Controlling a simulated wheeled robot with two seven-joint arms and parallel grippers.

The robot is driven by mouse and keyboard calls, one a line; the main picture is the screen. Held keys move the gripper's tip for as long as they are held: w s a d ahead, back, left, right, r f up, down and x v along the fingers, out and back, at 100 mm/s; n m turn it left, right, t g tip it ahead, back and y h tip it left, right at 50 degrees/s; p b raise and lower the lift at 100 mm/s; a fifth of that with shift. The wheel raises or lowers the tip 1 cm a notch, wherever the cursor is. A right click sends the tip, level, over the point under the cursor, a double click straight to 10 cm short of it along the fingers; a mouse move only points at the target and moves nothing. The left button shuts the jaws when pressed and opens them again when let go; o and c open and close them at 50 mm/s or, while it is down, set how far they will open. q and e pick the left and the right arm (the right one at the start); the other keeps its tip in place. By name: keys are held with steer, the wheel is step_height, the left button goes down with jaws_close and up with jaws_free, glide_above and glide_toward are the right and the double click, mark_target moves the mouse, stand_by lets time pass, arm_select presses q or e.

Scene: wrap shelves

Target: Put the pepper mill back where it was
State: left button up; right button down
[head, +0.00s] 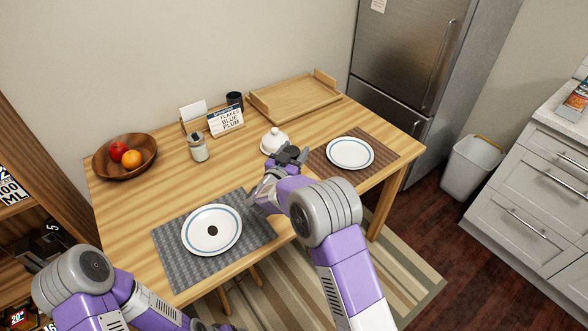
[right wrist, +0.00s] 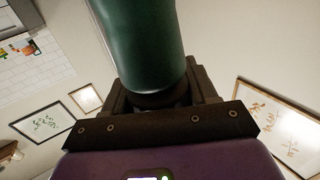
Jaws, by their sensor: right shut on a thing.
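My right gripper (head: 290,155) is over the table's front part, between the two place settings and just in front of the white domed dish. In the right wrist view it is shut on a dark green, smooth, rounded thing (right wrist: 138,45), which looks like the pepper mill. Its upper end runs out of that picture. In the head view I cannot make out the held thing apart from the dark fingers. My left arm comes in at the lower left, and its fingers do not show.
The table (head: 130,215) holds a fruit bowl (head: 125,157), a jar (head: 198,149), a sign (head: 226,121), a dark cup (head: 235,100), a white domed dish (head: 274,142), a wooden tray (head: 292,98) and two plates (head: 211,230) (head: 350,153) on mats. Bare wood shows left of centre.

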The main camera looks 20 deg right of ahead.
steer(key=shift+f+b, duration=0.75)
steer(key=shift+f, duration=1.65)
steer(key=shift+c, duration=1.6)
jaws_free()
steer(key=shift+f, duration=0.1)
steer(key=shift+r, duration=0.2)
steer(key=p+v, duration=0.2)
steer(key=v, duration=1)
steer(key=shift+p, duration=0.35)
